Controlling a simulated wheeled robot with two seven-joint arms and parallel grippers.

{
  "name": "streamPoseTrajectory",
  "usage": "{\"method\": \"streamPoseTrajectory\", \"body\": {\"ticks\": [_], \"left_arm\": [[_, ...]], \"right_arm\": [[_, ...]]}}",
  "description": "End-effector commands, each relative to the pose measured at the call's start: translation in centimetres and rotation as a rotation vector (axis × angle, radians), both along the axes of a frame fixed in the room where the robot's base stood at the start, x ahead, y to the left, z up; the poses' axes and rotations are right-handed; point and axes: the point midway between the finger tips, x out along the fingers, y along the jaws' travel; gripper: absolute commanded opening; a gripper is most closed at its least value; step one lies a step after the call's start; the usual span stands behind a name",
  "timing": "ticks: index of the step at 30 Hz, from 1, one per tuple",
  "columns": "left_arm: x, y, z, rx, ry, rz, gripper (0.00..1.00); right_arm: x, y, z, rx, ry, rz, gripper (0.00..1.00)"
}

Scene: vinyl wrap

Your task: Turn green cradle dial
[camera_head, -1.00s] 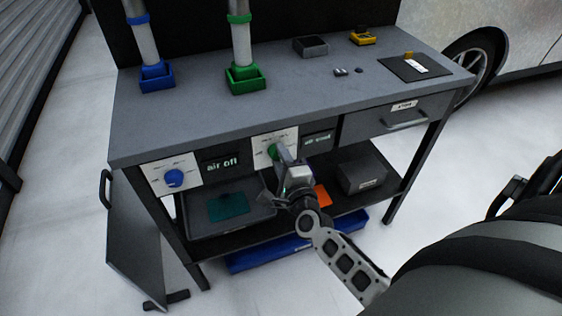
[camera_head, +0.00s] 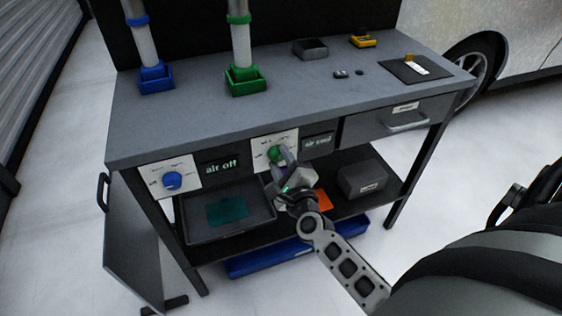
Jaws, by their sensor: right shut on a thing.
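The green dial (camera_head: 274,154) sits on a white panel on the front of the workbench, below the green cradle (camera_head: 246,82). My right gripper (camera_head: 281,158) is at the dial and shut on it, partly covering it. A small display (camera_head: 318,143) beside the panel reads roughly "air cool", though the text is blurred. The green cradle on the bench top holds an upright grey and white tool with a green ring. My left gripper is not in view.
A blue dial (camera_head: 173,180) with an "air off" display (camera_head: 222,165) is to the left, below a blue cradle (camera_head: 157,79). A drawer (camera_head: 400,118) is at the right. A lower shelf holds a tray (camera_head: 196,230) and a dark box (camera_head: 364,180). An open door (camera_head: 133,240) stands at left.

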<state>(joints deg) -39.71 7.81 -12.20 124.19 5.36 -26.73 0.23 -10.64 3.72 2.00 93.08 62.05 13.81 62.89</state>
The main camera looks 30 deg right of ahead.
Motion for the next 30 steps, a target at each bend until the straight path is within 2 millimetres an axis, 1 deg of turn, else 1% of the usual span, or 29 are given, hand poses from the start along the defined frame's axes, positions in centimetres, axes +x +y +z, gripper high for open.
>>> {"method": "streamPoseTrajectory", "body": {"ticks": [4,5,6,7,16,20,23,30], "left_arm": [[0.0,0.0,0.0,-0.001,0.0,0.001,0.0],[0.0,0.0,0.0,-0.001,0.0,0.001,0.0],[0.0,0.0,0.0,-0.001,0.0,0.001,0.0],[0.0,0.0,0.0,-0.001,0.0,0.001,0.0],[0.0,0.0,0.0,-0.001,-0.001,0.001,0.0],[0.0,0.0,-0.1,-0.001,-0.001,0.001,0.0],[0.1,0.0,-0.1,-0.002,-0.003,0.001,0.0],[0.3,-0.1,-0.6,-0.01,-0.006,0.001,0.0]], "right_arm": [[0.0,-0.1,0.0,-0.001,0.0,-0.001,0.14],[0.0,-0.1,0.0,-0.001,0.0,-0.001,0.45],[0.0,-0.1,0.0,-0.001,0.0,-0.001,0.56],[0.0,0.0,0.0,-0.001,0.0,-0.001,0.59],[-0.2,0.0,0.0,-0.002,0.001,-0.001,0.59],[-1.4,0.3,-0.1,-0.001,0.003,0.0,0.59],[-3.2,0.7,-0.2,-0.002,0.005,-0.001,0.59],[-9.0,2.1,-0.3,-0.003,0.005,0.0,0.59]]}}
